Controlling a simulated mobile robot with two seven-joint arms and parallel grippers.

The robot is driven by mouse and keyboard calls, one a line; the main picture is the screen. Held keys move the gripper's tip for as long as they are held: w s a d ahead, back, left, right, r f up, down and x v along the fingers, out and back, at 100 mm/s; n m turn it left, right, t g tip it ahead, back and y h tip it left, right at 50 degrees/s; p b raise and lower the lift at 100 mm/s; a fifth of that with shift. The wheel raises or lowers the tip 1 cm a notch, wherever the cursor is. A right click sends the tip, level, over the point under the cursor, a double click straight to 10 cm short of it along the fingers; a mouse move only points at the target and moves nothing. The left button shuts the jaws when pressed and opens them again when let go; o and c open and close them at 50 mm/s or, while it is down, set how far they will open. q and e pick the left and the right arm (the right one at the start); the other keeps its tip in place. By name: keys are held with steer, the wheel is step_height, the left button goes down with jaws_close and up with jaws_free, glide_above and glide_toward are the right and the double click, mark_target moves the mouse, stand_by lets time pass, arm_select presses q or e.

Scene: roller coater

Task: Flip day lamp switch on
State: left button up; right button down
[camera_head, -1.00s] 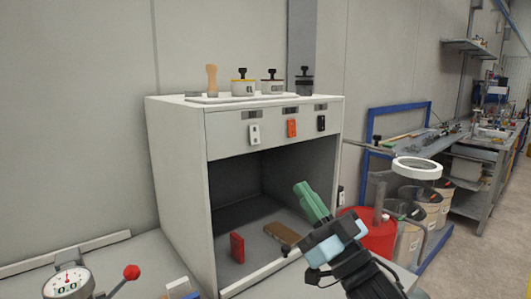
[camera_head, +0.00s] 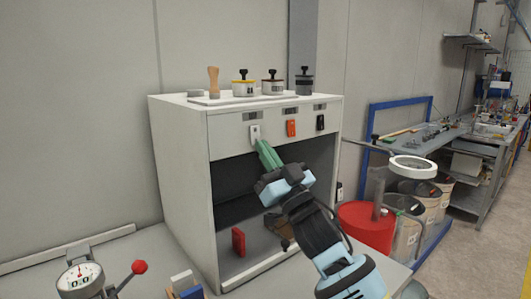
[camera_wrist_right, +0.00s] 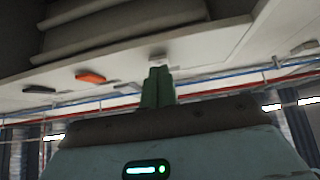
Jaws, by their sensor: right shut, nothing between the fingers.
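Three switches sit in a row on the upper front panel of the grey cabinet (camera_head: 180,165): a white switch (camera_head: 255,132) at left, an orange switch (camera_head: 291,128) in the middle and a black switch (camera_head: 320,122) at right. The labels above them are too small to read, so I cannot tell which is the day lamp's. My right gripper (camera_head: 262,145) is shut and empty, its green fingertips just below the white switch; I cannot tell if they touch it. In the right wrist view, the fingertips (camera_wrist_right: 158,72) point at the panel, with the orange switch (camera_wrist_right: 90,77) to the left. My left gripper is out of view.
A red block (camera_head: 238,242) stands inside the open cabinet bay. Lidded pots (camera_head: 243,88) and a wooden-handled tool (camera_head: 213,80) stand on top. A dial gauge (camera_head: 80,277) is at lower left. A red drum (camera_head: 366,230) and a ring magnifier (camera_head: 413,166) are at right.

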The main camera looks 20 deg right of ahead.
steer(key=shift+w, duration=0.1)
stand_by(0.3)
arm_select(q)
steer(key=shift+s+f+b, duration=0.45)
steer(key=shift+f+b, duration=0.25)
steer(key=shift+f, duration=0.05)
arm_select(e)
steer(key=shift+w+a+f+t, duration=0.2)
steer(key=shift+w+t, duration=0.1)
steer(key=shift+t, duration=0.1)
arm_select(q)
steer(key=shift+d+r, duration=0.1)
arm_select(e)
steer(key=shift+d, duration=0.1)
